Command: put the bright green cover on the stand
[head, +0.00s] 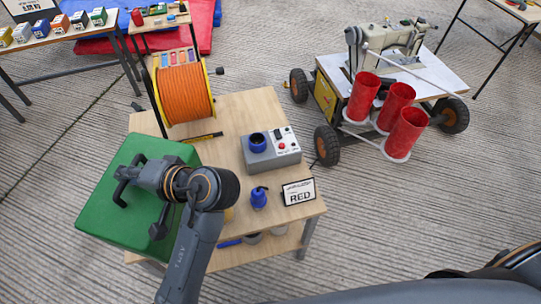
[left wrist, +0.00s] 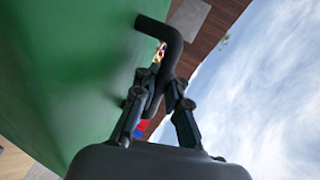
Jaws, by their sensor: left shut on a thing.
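The bright green cover (head: 105,205) is a large box-like shape at the left side of the wooden bench, overhanging the bench's left edge. It fills the left of the left wrist view (left wrist: 50,70). My left gripper (head: 126,178) is over its top, shut on a bent black handle (left wrist: 165,40). My forearm hides part of the cover and what lies right beside it. I cannot tell whether the cover rests on the bench or hangs above it, nor which thing is the stand. My right gripper is not in view.
Floor between is clear.

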